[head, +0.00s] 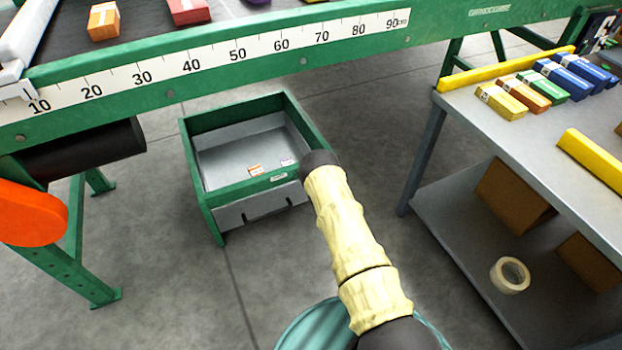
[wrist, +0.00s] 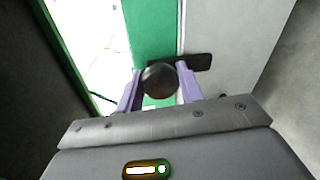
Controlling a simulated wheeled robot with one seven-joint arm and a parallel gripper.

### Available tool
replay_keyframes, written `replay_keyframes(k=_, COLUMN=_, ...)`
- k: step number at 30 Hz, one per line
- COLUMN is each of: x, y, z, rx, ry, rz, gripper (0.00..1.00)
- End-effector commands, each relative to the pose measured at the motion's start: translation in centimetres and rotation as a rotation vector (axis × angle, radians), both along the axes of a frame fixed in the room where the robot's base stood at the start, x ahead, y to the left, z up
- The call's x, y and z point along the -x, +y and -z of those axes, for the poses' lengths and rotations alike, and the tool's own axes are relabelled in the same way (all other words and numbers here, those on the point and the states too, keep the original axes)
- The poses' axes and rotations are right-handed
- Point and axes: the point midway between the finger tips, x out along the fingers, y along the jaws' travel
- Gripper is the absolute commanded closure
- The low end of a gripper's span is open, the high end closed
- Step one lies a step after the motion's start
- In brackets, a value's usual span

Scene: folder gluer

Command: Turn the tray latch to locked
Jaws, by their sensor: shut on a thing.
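The tray (head: 205,205) is a green-framed box with a grey inside, low on the floor in the middle of the head view. In the wrist view, the tray latch (wrist: 200,62) is a dark bar with a round dark knob. The bar lies roughly crosswise, reaching right from a green strip over a grey panel. My gripper (wrist: 158,84) has its two pale purple fingers on either side of the knob, shut on it. In the head view, my cream-sleeved arm reaches to the tray's right corner and hides the latch and my fingers.
A green machine rail with a number scale (head: 210,62) runs above the tray. A grey table (head: 540,150) with coloured boxes stands at right, with a tape roll (head: 510,275) on its lower shelf. An orange rounded part (head: 30,213) is at left. Grey floor is open around the tray.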

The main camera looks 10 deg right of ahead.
Motion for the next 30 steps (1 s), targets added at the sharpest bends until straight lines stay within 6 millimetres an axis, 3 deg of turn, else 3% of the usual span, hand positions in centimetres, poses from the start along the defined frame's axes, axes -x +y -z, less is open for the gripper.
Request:
replay_keyframes(k=9, x=0.4, y=-0.2, z=0.6, rx=0.007, ry=0.013, rz=0.004, gripper=1.0)
replay_keyframes(k=10, x=0.4, y=-0.2, z=0.6, rx=0.007, ry=0.013, rz=0.004, gripper=0.61)
replay_keyframes(k=13, x=0.3, y=-0.2, z=0.5, rx=0.006, ry=0.012, rz=0.004, gripper=0.43)
replay_keyframes(k=23, x=0.3, y=-0.1, z=0.1, rx=0.004, ry=0.005, rz=0.002, gripper=0.43)
replay_keyframes(k=30, x=2.8, y=-0.6, z=-0.6, rx=0.004, ry=0.007, rz=0.003, gripper=0.43)
